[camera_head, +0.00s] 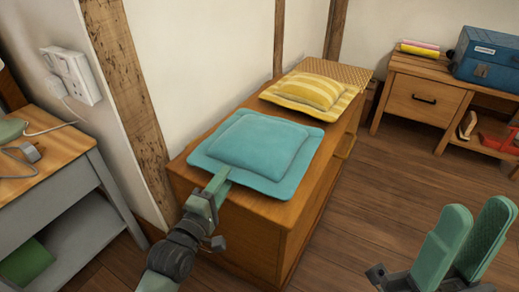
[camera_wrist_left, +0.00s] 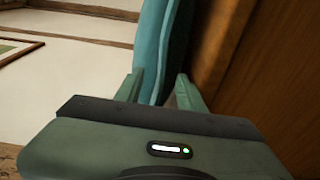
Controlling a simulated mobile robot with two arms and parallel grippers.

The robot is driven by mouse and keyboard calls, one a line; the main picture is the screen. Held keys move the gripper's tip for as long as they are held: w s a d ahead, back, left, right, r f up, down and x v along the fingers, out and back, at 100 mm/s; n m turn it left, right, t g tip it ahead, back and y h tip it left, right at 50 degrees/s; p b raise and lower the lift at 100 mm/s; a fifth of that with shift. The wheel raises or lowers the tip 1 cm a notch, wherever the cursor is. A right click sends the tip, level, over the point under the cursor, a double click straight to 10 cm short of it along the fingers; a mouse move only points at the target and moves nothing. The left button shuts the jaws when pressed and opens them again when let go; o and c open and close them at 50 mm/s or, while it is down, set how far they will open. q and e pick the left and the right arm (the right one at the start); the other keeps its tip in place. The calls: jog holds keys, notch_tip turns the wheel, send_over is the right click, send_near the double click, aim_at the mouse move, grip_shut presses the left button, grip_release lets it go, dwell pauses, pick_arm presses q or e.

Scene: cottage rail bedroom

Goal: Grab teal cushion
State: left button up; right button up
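The teal cushion (camera_head: 258,146) lies flat on the near end of a low wooden cabinet, its wide flange spreading around a puffed middle. My left gripper (camera_head: 222,176) is at the cushion's near edge, with one finger showing over the flange. In the left wrist view the cushion's edge (camera_wrist_left: 163,50) lies between the two green fingers of the left gripper (camera_wrist_left: 160,84). These fingers stand apart, and a gap seems to show on the right finger's side. My right gripper (camera_head: 478,205) is open and empty over the floor at the lower right.
A yellow striped cushion (camera_head: 312,92) lies behind the teal one on the wooden cabinet (camera_head: 248,228). The wall and a timber post (camera_head: 128,95) stand close on the left. A side table (camera_head: 45,175) is at far left. A blue case (camera_head: 488,60) sits on a desk at right.

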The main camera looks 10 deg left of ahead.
pick_arm(q)
jog(key=shift+w+d, duration=0.15)
jog(key=shift+w, duration=0.55)
jog(key=shift+w+d, duration=0.15)
jog(key=shift+w, duration=0.5)
jog(key=shift+s, duration=0.1)
grip_shut()
